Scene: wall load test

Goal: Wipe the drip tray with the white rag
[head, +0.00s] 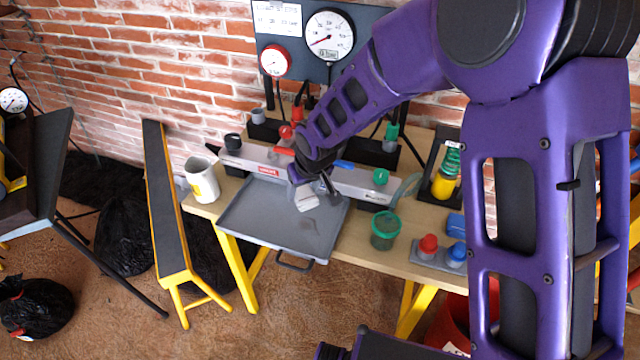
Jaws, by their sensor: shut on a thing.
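The grey drip tray (250,228) sits on the wooden bench, its handle hanging over the front edge. My gripper (304,190) is over the right half of the tray, shut on the white rag (306,200). The rag is at or just above the tray floor; I cannot tell whether it touches. The tray's back right part is partly hidden by my arm. A small darker patch shows on the tray near the rag.
A white jug (200,182) stands left of the tray. A grey manifold bar (248,158) with valves runs behind the tray. Gauges (329,36) hang on the back panel.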

